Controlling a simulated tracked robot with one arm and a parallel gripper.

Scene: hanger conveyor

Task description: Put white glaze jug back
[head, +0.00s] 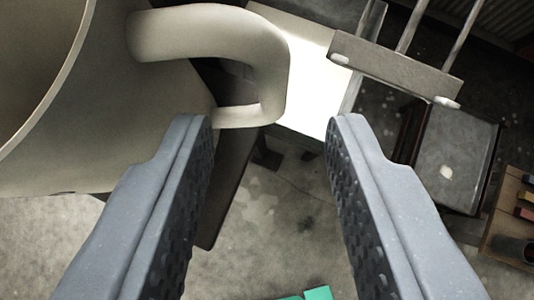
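A large off-white jug (100,125) fills the upper left of the head view, cut off by the picture's edge. Its rim and part of its dark inside show at the far left. Its thick looped handle (272,75) sticks out to the right, ahead of my gripper. My gripper (270,125) is open, with two grey fingers with dark studded pads set wide apart. Nothing is between the pads. The left fingertip overlaps the jug's lower right side in the picture; I cannot tell whether it touches.
A bright white panel (312,75) lies behind the handle. A grey metal bar with rods (395,68) and a dark box (455,155) are at upper right. A wooden tray with coloured items (508,205) is at right. A green piece (318,293) shows at the bottom. Concrete floor (275,220) lies below.

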